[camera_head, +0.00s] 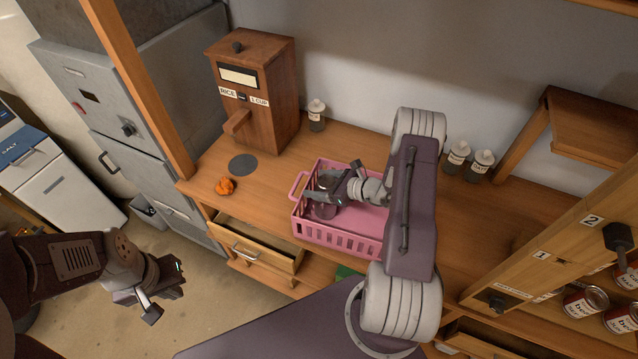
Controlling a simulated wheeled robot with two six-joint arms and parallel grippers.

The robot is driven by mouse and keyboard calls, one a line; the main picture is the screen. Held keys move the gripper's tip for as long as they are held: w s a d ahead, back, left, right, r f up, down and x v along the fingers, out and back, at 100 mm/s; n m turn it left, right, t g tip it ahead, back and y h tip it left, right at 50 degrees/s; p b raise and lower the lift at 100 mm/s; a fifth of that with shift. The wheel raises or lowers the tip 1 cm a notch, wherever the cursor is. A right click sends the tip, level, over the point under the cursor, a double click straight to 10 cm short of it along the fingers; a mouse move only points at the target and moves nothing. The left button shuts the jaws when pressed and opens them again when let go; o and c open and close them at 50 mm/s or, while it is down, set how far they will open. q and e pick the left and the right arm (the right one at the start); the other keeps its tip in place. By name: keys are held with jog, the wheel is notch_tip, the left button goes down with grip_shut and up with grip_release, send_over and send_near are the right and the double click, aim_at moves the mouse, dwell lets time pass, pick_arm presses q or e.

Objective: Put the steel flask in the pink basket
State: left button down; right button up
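The pink basket (345,238) stands on the wooden counter near its front edge, in the middle of the head view. A dark, shiny rounded thing, apparently the steel flask (325,211), shows inside its left part, tinted pink and partly covered by my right gripper. My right gripper (316,188) reaches into the basket from the right, its fingers apart at and above the flask. I cannot tell whether they press on it. My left gripper (172,290) hangs empty at the lower left, in front of the counter, with its fingers apart.
A wooden rice dispenser (268,95) stands at the back left, with a dark disc (243,165) and an orange crumpled thing (226,186) before it. Lidded jars (317,115) stand along the wall. An open drawer (255,245) juts out below. Cans (585,302) sit at the right.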

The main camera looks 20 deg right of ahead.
jog(key=shift+w, duration=0.1)
jog(key=shift+r, duration=0.2)
jog(key=shift+s+d, duration=0.25)
jog(key=shift+s, duration=0.05)
jog(key=b+v, duration=0.2)
jog(key=v, duration=0.9)
jog(key=shift+s+b, duration=0.2)
jog(key=shift+b, duration=0.15)
